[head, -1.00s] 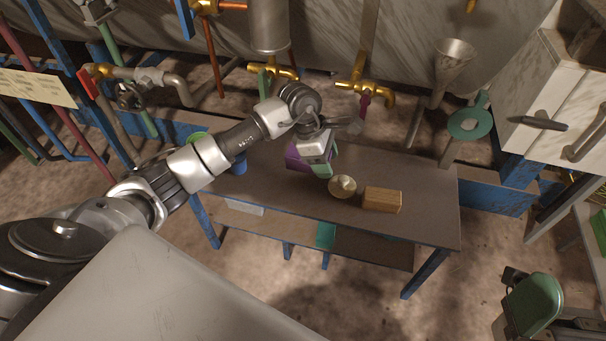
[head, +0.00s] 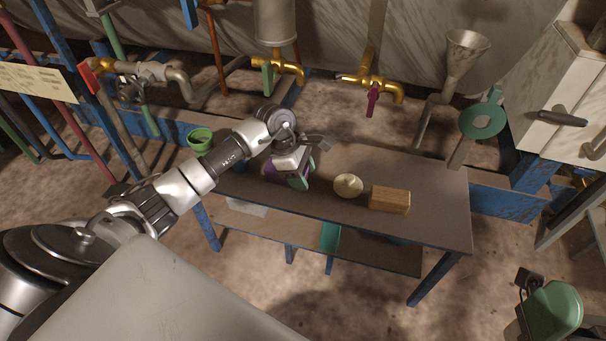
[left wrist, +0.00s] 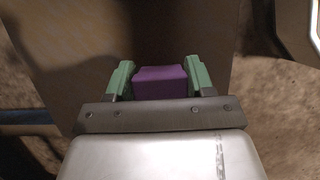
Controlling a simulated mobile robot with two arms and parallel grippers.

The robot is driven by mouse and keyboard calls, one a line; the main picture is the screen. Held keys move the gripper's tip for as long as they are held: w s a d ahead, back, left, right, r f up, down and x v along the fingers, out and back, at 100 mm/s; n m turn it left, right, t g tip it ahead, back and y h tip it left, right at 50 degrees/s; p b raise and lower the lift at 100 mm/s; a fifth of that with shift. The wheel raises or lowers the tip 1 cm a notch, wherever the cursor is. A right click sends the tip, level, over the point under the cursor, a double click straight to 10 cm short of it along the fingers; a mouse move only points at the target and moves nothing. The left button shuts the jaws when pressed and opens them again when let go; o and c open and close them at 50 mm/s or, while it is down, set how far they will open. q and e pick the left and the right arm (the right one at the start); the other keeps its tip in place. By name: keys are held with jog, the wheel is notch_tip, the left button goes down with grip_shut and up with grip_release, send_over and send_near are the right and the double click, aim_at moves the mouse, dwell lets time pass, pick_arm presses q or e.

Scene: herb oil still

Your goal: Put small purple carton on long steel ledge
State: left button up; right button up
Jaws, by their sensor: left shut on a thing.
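The small purple carton (head: 271,172) is between the green-tipped fingers of my left gripper (head: 297,175). The left wrist view shows the carton (left wrist: 160,82) with one finger of the gripper (left wrist: 160,79) on each side, shut on it. The gripper hides much of the carton in the head view. It is over the left half of a long brown-grey bench top (head: 430,210) with blue legs; whether the carton touches that top I cannot tell. I cannot say for sure which surface is the long steel ledge. My right gripper is not in view.
On the bench, a cream bowl (head: 348,186) and a wooden block (head: 389,200) stand right of the gripper. A green cup (head: 200,140) stands at the left end by my arm. Brass taps (head: 370,85) and a funnel (head: 464,60) are behind. The right end of the bench is clear.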

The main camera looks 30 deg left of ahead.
pick_arm(q)
jog(key=shift+f, duration=0.15)
jog(key=o, duration=1.1)
